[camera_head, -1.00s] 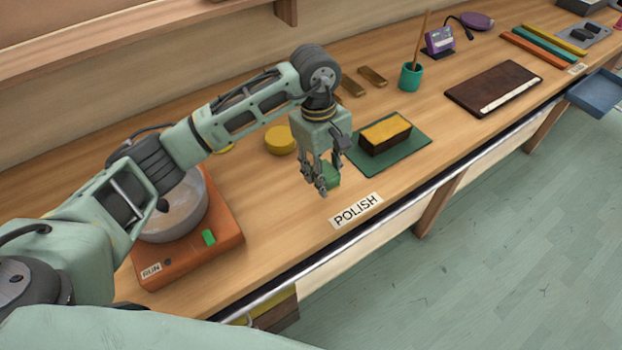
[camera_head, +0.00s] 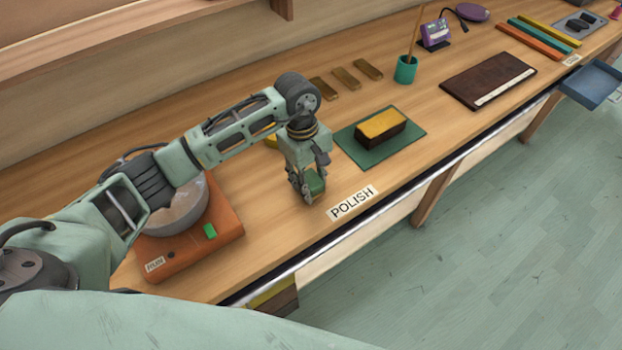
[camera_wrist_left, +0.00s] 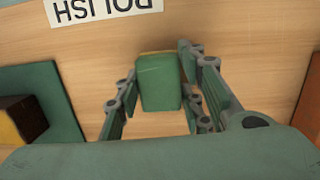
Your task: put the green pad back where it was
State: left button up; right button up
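The green pad (camera_head: 316,182), a small block, is between the fingers of my left gripper (camera_head: 308,190), left of the POLISH label (camera_head: 352,202). In the left wrist view the green pad (camera_wrist_left: 158,84) shows with a thin tan edge at its far end. The fingers of my left gripper (camera_wrist_left: 158,75) lie along both its sides and look shut on it. Whether its underside touches the bench cannot be told. My right gripper is not in view.
A dark green mat (camera_head: 350,150) with a yellow-topped block (camera_head: 381,125) lies to the right. An orange machine (camera_head: 225,240) with a round bowl stands left. Brown bars (camera_head: 346,78) and a teal cup (camera_head: 405,70) are behind.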

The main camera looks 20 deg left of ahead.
pick_arm(q)
jog(key=o, duration=0.4)
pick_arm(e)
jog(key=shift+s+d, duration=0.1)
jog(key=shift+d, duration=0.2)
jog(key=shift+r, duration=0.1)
pick_arm(q)
jog(key=shift+r+p, duration=0.3)
jog(key=shift+p, duration=0.05)
notch_tip(320, 180, up, 12)
jog(key=a+b, duration=0.1)
jog(key=b, duration=0.3)
jog(key=shift+w+a+f, duration=0.2)
jog(key=shift+w+a, duration=0.1)
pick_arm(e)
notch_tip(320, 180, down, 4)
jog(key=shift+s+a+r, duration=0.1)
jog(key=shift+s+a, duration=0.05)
